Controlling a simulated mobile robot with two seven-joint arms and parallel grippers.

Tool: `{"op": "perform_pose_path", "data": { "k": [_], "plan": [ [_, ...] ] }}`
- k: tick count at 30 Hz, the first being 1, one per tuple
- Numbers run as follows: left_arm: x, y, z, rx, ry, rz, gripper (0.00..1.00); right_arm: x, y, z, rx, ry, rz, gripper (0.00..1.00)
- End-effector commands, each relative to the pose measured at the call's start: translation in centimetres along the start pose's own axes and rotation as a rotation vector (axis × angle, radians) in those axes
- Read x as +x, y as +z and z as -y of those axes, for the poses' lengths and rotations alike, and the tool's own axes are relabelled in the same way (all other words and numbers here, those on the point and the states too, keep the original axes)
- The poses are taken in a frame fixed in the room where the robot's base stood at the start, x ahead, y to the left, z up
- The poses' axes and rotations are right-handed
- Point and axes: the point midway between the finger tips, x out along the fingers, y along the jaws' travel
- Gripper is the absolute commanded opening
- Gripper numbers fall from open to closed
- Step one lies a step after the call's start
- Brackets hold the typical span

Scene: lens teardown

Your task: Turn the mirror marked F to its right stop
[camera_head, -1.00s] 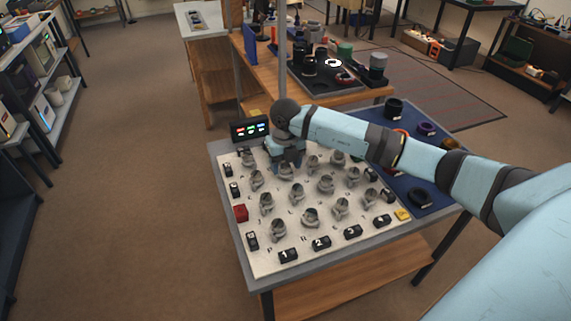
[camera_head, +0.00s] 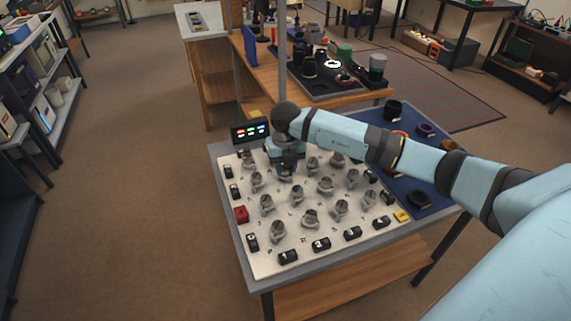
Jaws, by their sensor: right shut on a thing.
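My right gripper (camera_head: 287,172) reaches down into the back left part of a white board (camera_head: 255,262) with rows of small grey mirrors. It is shut on a mirror in the second row from the back, second from the left, which it mostly hides. The letters on the board are too small to read, so I cannot confirm the mark F. Neighbouring mirrors show uncovered, one to the left (camera_head: 256,181), one to the right (camera_head: 312,164) and one in front (camera_head: 297,193). My left gripper is not in view.
A small display (camera_head: 250,130) with coloured lights stands behind the board. Black numbered blocks (camera_head: 321,244) line the edges, with a red block (camera_head: 241,214) at left and a yellow one (camera_head: 402,215) at right. A blue mat (camera_head: 430,180) with dark rings lies to the right.

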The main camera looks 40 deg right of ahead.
Motion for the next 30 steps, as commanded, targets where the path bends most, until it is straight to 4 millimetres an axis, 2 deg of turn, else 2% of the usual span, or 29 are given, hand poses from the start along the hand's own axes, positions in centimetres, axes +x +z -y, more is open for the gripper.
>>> {"op": "perform_pose_path", "data": {
  "k": [19, 30],
  "plan": [
    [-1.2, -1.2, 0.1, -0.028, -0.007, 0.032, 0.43, -0.4, 0.0, 0.0, 0.585, 0.0, 0.0, 0.08],
    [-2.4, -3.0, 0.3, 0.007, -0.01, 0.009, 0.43, -0.4, 0.0, 0.0, 0.936, 0.0, 0.0, 0.08]
  ]
}}
